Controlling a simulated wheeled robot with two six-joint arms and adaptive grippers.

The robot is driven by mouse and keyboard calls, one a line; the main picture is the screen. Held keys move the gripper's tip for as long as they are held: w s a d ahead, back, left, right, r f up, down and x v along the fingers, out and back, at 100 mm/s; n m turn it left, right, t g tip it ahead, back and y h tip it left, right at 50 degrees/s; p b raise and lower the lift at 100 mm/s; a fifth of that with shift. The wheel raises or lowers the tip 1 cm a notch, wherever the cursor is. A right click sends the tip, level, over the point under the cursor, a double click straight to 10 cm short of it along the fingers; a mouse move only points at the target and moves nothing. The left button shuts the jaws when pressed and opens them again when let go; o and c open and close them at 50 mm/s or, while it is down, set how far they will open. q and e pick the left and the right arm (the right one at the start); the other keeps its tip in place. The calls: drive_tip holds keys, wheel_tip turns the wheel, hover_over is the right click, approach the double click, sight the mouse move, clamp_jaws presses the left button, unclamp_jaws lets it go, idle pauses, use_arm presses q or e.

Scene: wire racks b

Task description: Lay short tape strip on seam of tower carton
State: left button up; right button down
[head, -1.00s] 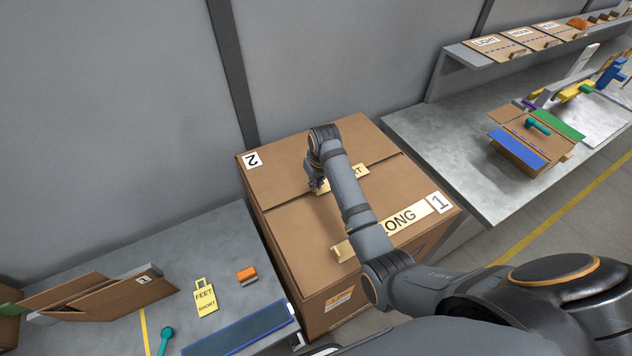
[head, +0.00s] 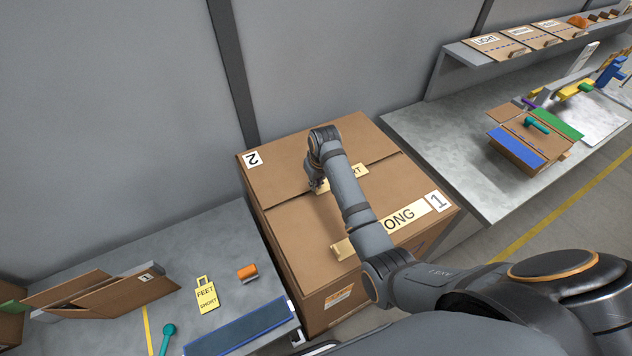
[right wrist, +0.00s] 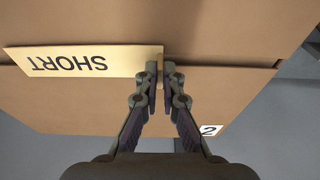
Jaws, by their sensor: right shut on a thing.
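The tower carton (head: 300,228) is a large closed brown box in the middle of the head view, with a seam across its top. The short tape strip (head: 355,172), cream and marked SHORT, lies at the seam, partly hidden by my arm. In the right wrist view the strip (right wrist: 80,62) runs along the seam, its lettering upside down. My right gripper (head: 319,186) is over the carton top, shut on the strip's end; its fingertips (right wrist: 160,72) show in the right wrist view. I cannot tell whether the strip touches the carton everywhere. My left gripper is not in view.
A longer cream strip marked ONG (head: 405,214) lies nearer on the carton, partly behind my arm. A grey bench at left holds a yellow FEET SHORT tag (head: 206,296), an orange block (head: 247,273) and a teal tool (head: 167,335). Another grey bench (head: 440,150) stands right.

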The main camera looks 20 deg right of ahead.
drive_tip(key=shift+f, duration=0.25)
idle(0.8)
drive_tip(key=c, duration=1.4)
unclamp_jaws()
drive_tip(key=shift+c, duration=0.2)
drive_tip(key=shift+r, duration=0.1)
drive_tip(key=shift+w+v, duration=0.25)
drive_tip(key=shift+v, duration=0.85)
drive_tip(key=shift+w+v, duration=0.2)
drive_tip(key=shift+v, duration=0.95)
drive_tip(key=shift+w+v, duration=0.25)
drive_tip(key=shift+v, duration=0.85)
drive_tip(key=shift+a+r, duration=0.1)
drive_tip(key=shift+r, duration=0.05)
